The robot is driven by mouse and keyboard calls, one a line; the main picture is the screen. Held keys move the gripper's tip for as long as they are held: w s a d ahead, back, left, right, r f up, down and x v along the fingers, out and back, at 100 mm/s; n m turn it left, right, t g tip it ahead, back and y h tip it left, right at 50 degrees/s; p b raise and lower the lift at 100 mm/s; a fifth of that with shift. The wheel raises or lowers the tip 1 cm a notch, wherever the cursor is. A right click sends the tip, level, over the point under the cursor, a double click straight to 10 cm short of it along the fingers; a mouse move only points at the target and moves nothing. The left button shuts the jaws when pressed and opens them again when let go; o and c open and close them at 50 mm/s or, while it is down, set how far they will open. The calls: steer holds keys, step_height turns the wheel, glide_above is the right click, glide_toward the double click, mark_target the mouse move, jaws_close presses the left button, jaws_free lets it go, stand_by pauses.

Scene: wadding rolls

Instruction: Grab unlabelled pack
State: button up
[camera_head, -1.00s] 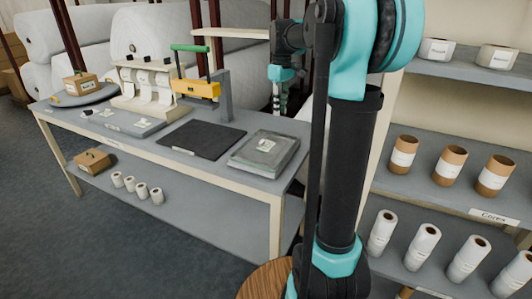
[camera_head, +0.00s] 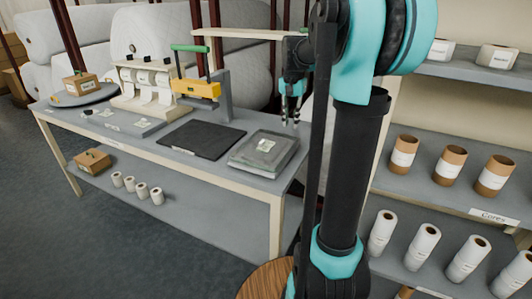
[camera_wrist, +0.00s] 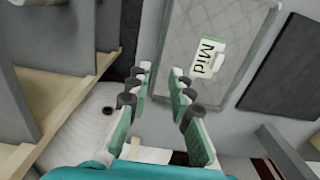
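My gripper (camera_head: 290,116) is open and empty, hanging above the right back end of the work table (camera_head: 262,189). In the wrist view its two fingers (camera_wrist: 163,76) stand apart with nothing between them. A grey-green flat tray or pad (camera_head: 264,152) lies on the table below and left of the gripper. In the wrist view it carries a card reading "Mid" (camera_wrist: 208,57). Two white packs (camera_head: 497,57) on the top right shelf both bear labels. I cannot make out a pack without a label.
A black mat (camera_head: 201,138), a yellow and green press (camera_head: 197,88) and a roll rack (camera_head: 147,85) stand on the table. Brown cores (camera_head: 448,165) and white rolls (camera_head: 424,247) fill the right shelves. Large white rolls (camera_head: 150,35) lie behind.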

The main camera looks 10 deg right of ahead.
mark_target(288, 152)
steer(key=f, duration=1.2)
steer(key=shift+s+a+f, duration=0.1)
steer(key=shift+a+f, duration=0.05)
steer(key=shift+a, duration=0.05)
jaws_close()
